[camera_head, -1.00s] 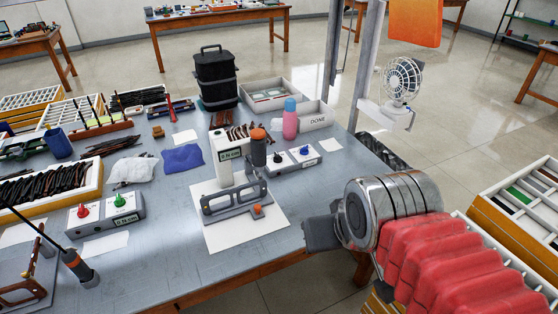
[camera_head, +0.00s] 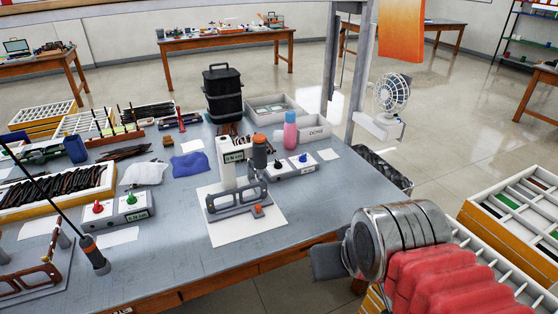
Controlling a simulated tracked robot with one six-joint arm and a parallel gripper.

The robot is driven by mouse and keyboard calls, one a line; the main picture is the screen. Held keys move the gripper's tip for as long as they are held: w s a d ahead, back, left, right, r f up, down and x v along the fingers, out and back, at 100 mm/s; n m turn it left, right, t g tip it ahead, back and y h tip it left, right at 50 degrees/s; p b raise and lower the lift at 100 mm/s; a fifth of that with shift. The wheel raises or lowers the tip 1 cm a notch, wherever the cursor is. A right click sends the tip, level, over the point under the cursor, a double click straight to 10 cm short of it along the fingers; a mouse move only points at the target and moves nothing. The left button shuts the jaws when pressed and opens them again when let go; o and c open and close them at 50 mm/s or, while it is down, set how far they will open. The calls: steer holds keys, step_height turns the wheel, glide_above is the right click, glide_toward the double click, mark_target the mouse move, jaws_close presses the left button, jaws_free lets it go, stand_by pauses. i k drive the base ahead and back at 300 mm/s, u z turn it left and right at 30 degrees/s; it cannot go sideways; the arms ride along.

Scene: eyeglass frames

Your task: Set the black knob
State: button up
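The black knob (camera_head: 277,163) stands on top of a small grey-white control box (camera_head: 292,171), left of a blue knob (camera_head: 303,157). The box sits on the table behind a grey clamp-like fixture. My gripper (camera_head: 327,262) is at the lower right, past the table's front edge, well apart from the knob. It shows as a dark grey block at the end of a metal wrist. Its fingers cannot be told apart, and nothing is seen held in it.
A grey fixture (camera_head: 236,199) on a white sheet and an orange-capped cylinder (camera_head: 260,152) stand in front of and left of the box. A pink bottle (camera_head: 290,130) is behind it. Another box with red and green knobs (camera_head: 118,210) is left. The table's front right is bare.

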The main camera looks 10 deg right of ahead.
mark_target(278, 165)
steer(key=u, duration=0.45)
steer(key=i, duration=1.2)
steer(key=u, duration=0.15)
